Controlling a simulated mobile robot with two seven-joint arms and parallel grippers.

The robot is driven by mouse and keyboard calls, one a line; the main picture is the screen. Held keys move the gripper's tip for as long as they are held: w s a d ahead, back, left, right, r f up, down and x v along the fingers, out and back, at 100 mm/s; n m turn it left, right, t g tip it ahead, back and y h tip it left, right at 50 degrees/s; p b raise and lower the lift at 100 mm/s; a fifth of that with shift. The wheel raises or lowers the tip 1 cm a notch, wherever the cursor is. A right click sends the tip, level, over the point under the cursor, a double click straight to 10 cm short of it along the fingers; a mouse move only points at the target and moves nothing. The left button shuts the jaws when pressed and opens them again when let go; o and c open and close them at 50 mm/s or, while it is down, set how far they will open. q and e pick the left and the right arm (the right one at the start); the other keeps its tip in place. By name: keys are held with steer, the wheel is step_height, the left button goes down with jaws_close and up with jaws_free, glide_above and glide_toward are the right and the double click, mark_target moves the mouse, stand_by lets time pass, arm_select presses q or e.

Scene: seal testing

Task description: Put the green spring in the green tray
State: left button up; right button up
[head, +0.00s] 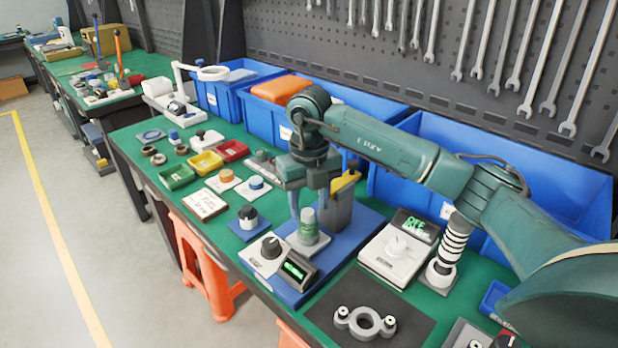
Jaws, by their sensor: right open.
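The green spring (308,224) appears as a small green upright cylinder on the pale seat of the test device on a blue base plate (353,226). My right gripper (308,207) points down over it and is open, with its fingers either side of the spring's upper part. I cannot tell whether the fingers touch it. The green tray (176,177) is a small shallow box at the left of the green bench, beside the yellow and red trays. My left gripper is not in view.
The yellow tray (206,164) and red tray (232,152) stand behind the green one. Blue bins (262,118) line the back.

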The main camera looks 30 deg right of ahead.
mark_target(309, 213)
steer(key=shift+f, duration=2.7)
steer(key=shift+c, duration=0.3)
steer(key=shift+r, duration=0.1)
steer(key=c, duration=0.7)
